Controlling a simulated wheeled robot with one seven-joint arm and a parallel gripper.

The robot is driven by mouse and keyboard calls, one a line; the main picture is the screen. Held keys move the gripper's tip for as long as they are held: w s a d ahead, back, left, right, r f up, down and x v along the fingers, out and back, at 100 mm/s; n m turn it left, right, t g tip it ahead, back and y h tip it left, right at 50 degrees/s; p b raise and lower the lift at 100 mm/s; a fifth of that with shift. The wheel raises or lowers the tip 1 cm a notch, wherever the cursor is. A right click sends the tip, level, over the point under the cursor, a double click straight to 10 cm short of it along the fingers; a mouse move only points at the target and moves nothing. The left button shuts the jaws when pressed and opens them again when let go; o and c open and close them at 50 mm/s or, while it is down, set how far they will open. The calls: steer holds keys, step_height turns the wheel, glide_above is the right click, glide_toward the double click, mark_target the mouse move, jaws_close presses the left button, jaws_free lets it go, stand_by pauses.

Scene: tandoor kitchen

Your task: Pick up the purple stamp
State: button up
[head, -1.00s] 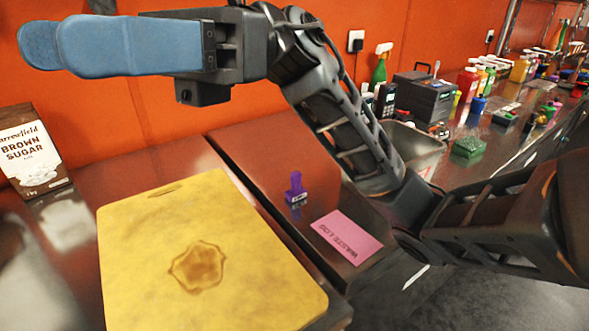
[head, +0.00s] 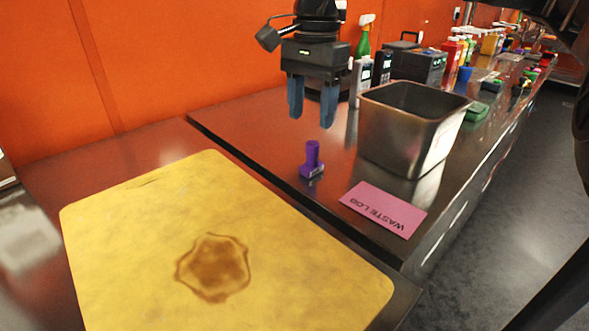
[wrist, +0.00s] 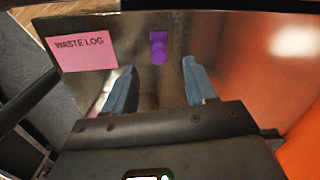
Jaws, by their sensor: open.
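The purple stamp (head: 312,160) stands upright on the dark counter, just beyond the yellow board. My gripper (head: 312,115) points down with its blue fingers apart and empty; in the head view it appears above and behind the stamp. In the wrist view the stamp (wrist: 158,47) lies ahead of the fingertips, and in the picture it falls between the lines of the two fingers (wrist: 158,75). The fingers are not touching it.
A pink WASTE LOG card (head: 383,208) lies right of the stamp. A metal bin (head: 405,130) stands behind the card. The yellow board (head: 130,220) with a brown stain fills the near left. Bottles and a dark box (head: 418,66) stand farther back.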

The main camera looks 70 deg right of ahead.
mark_target(313, 143)
steer(key=shift+s+d+f, duration=0.1)
steer(key=shift+d+f, duration=0.15)
steer(key=shift+d, duration=0.1)
steer(key=shift+f, duration=0.3)
steer(key=shift+a+f, duration=0.15)
steer(key=shift+f, duration=3.3)
jaws_close()
steer(key=shift+r, duration=0.15)
step_height(313, 143, up, 10)
steer(key=shift+f, duration=0.1)
